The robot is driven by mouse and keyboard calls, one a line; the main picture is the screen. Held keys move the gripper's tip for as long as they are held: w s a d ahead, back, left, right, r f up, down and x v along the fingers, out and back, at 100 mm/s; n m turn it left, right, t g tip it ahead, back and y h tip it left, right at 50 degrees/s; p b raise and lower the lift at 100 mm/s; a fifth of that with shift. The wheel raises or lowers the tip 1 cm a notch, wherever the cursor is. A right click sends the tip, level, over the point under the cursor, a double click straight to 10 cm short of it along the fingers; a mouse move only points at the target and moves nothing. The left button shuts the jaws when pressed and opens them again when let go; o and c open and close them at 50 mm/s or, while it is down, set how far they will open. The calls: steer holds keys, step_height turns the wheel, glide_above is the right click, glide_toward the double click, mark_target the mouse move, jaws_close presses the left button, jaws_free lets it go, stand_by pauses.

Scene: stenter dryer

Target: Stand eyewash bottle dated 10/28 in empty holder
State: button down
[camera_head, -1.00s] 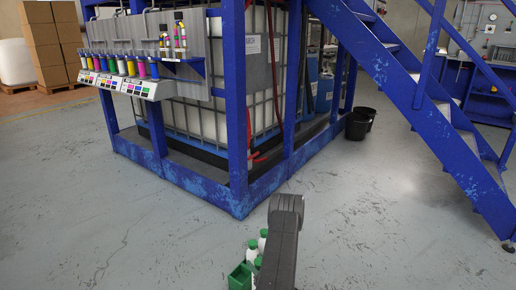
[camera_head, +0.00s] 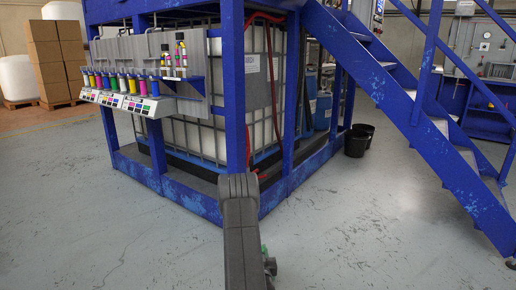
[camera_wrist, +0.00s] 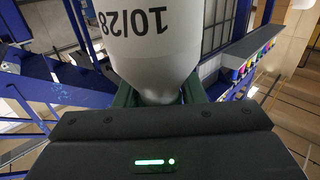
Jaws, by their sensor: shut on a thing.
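A white bottle (camera_wrist: 155,45) with the black print 10/28 fills the upper middle of the wrist view. My gripper (camera_wrist: 160,93) is shut on its narrowing end, with a dark green finger on each side. The bottle's far end runs out of the top of the picture. In the head view my gripper is mostly hidden behind my dark arm, low in the middle; the bottle cannot be made out there. I cannot pick out an empty eyewash holder in either view.
A blue steel frame (camera_head: 193,200) surrounds a caged white tank. A grey panel with a rack of coloured cylinders (camera_head: 120,85) hangs on its left. Blue stairs (camera_head: 430,140) rise on the right, with black buckets (camera_head: 356,143) beside them. Open grey floor lies in front.

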steer(key=shift+m+h, duration=0.6)
steer(key=shift+h, duration=0.3)
steer(key=r+p, duration=0.1)
steer(key=r, duration=0.1)
steer(key=s+r+p, duration=0.1)
steer(key=r, duration=0.1)
steer(key=shift+r, duration=0.4)
steer(key=s+r+p, duration=0.2)
steer(key=r+p, duration=1.5)
steer(key=r, duration=0.1)
steer(key=s+r+p, duration=0.3)
steer(key=r+p, duration=1.3)
steer(key=r, duration=0.1)
steer(key=s+f, duration=0.4)
steer(key=f, duration=0.1)
steer(key=shift+s+f, duration=0.35)
steer(key=shift+s, duration=0.05)
